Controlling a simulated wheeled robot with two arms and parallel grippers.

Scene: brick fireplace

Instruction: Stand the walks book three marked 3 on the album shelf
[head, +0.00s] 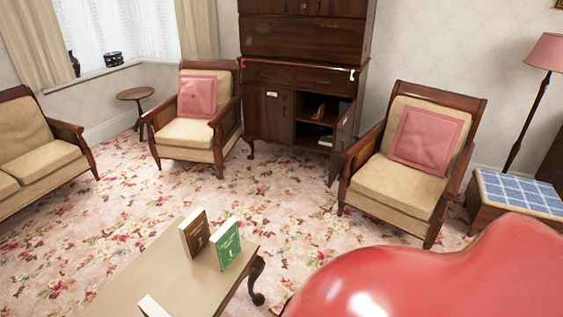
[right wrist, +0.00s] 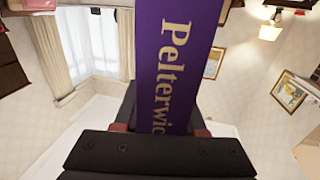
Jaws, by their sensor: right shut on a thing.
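My right gripper (right wrist: 163,127) is shut on a purple book (right wrist: 178,55) in the right wrist view. Gold lettering reading "Pelterwic" runs along the book, and the rest is cut off or hidden. No number 3 shows on the part in sight. In the head view a dark wooden cabinet (head: 303,75) stands at the back, with its lower right door (head: 344,135) open. Inside is a shelf (head: 314,122) with a few small items; I cannot read any label on it. My left gripper is not in view.
A brown book (head: 194,234) and a green book (head: 226,244) stand upright on the low table (head: 165,262); another book (head: 152,307) is at the bottom edge. Armchairs (head: 405,185) (head: 190,132) flank the cabinet. Open carpet (head: 270,200) lies between table and cabinet.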

